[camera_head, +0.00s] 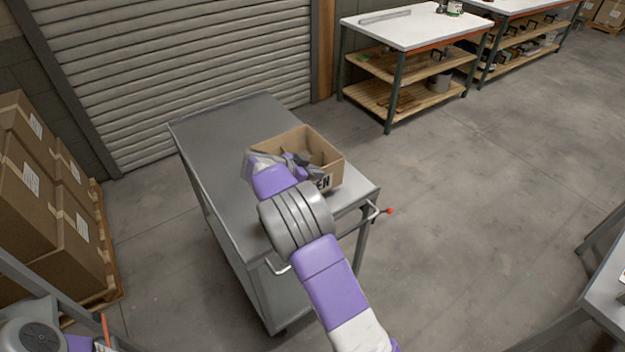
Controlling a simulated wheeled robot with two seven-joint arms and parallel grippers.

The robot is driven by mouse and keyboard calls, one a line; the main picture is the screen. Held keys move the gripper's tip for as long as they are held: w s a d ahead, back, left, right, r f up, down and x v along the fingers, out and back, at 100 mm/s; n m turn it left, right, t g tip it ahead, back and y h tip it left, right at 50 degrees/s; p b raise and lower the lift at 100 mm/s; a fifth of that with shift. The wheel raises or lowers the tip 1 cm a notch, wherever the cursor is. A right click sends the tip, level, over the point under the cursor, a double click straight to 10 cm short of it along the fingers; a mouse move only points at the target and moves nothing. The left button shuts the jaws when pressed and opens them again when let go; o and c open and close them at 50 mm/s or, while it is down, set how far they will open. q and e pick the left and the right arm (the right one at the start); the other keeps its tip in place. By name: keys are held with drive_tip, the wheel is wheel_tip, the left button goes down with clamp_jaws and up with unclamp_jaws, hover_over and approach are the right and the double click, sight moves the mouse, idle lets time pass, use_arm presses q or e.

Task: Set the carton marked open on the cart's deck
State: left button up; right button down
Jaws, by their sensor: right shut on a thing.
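The open-topped brown carton (325,153) is over the near right part of the grey cart's deck (225,128). Dark lettering ending in "EN" shows on its near side; my right arm hides the rest. My right gripper (312,170) is shut on the carton at its near wall. I cannot tell whether the carton's base touches the deck or hangs just above it. My left gripper is not in view; only a bit of my left arm shows at the lower left corner.
Stacked closed boxes (40,200) stand on a pallet left of the cart. A workbench (400,28) with shelves stands at the back right. The deck's far left part is bare, and open floor lies to the right.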

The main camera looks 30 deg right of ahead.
wheel_tip(320, 180, down, 3)
drive_tip(key=shift+f, duration=0.1)
drive_tip(key=c, duration=1.3)
unclamp_jaws()
drive_tip(key=shift+o, duration=0.2)
